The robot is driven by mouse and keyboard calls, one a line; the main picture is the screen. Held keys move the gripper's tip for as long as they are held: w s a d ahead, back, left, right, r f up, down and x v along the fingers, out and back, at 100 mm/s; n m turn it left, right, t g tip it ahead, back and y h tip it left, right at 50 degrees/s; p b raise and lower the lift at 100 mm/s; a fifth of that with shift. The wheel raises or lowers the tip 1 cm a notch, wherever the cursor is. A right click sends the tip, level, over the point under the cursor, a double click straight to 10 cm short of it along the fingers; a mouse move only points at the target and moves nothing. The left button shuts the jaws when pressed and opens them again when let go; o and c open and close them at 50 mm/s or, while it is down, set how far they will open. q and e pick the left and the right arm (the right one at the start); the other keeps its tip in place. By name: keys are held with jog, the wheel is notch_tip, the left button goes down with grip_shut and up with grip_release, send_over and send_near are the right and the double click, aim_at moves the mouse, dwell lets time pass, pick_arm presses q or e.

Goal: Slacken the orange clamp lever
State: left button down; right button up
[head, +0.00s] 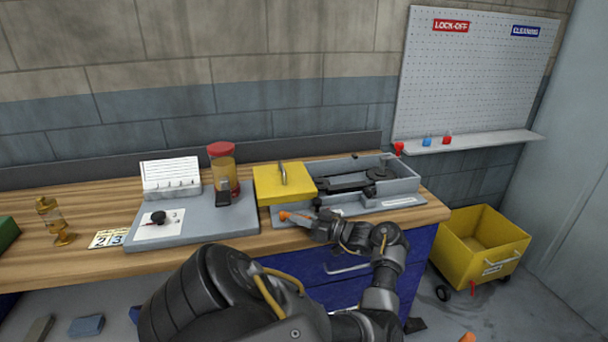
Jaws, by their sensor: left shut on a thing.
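The orange clamp lever (289,215) shows as a small orange piece at the front left of the grey tray unit, just below the yellow lid. My left gripper (304,219) reaches in from the front right and is shut on the lever. Its fingers hide part of the lever and its pivot. My right gripper is not in view.
The grey tray (402,186) holds dark parts behind my left gripper; a yellow lid (267,184) with a handle is beside it. A red-capped jar (222,170) and a grey board (238,222) are to the left. A yellow bin (470,262) stands on the floor at right.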

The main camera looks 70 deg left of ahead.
pick_arm(q)
jog(key=shift+a+r, duration=0.1)
jog(key=shift+r, duration=0.05)
jog(key=c, duration=1.4)
grip_release()
jog(key=shift+s+a, duration=0.1)
jog(key=shift+s, duration=0.05)
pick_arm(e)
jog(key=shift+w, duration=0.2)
